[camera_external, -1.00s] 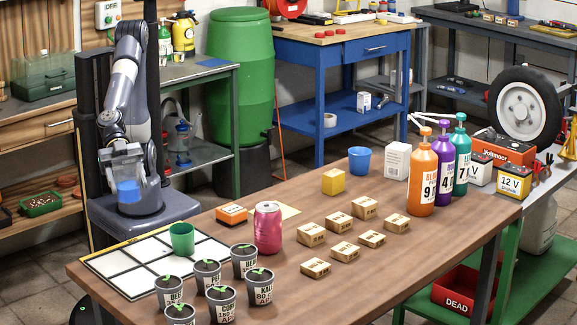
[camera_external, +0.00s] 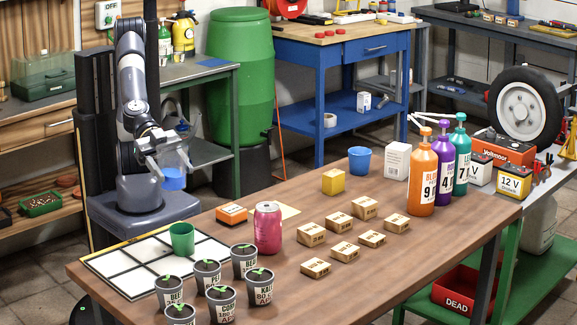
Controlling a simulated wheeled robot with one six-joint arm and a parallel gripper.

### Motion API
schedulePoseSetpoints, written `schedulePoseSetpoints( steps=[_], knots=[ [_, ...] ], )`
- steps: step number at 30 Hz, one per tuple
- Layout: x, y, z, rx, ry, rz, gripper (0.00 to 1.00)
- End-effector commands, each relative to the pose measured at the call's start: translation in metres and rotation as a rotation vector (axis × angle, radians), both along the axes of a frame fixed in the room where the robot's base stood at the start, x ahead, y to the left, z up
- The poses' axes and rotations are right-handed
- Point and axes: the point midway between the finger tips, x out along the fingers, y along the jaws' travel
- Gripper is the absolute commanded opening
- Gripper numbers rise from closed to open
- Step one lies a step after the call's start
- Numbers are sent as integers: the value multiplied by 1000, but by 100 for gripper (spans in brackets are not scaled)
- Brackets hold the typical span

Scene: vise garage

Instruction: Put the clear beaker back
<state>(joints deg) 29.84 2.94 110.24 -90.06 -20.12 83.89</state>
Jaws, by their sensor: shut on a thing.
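The clear beaker (camera_external: 173,178) has blue in its lower part and looks upright. My gripper (camera_external: 168,149) is shut on it and holds it in the air, to the left of the wooden table and above its back left corner in the picture. The exact finger contact is too small to make out. A white board with a dark grid (camera_external: 128,264) lies on the table's left end, with a green cup (camera_external: 182,239) standing on it.
Several plant pots (camera_external: 207,273) stand at the table's front left. A pink can (camera_external: 268,227), an orange box (camera_external: 233,214) and several small wooden blocks (camera_external: 344,250) occupy the middle. Tall bottles (camera_external: 422,178) and a blue cup (camera_external: 360,159) stand farther back.

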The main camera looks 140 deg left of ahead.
Motion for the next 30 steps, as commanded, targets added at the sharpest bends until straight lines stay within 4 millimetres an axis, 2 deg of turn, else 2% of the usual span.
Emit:
schedulePoseSetpoints(
  steps=[1,6,13,21,24,30],
  knots=[
    [11,19,2,2,-1,43,30],
    [37,80,3,1,-3,172,30],
    [60,170,3,-1,-4,346,30],
    [63,278,1,-4,0,540,30],
    [60,308,0,-6,3,593,30],
    [52,351,-2,-7,5,669,30]
  ],
)
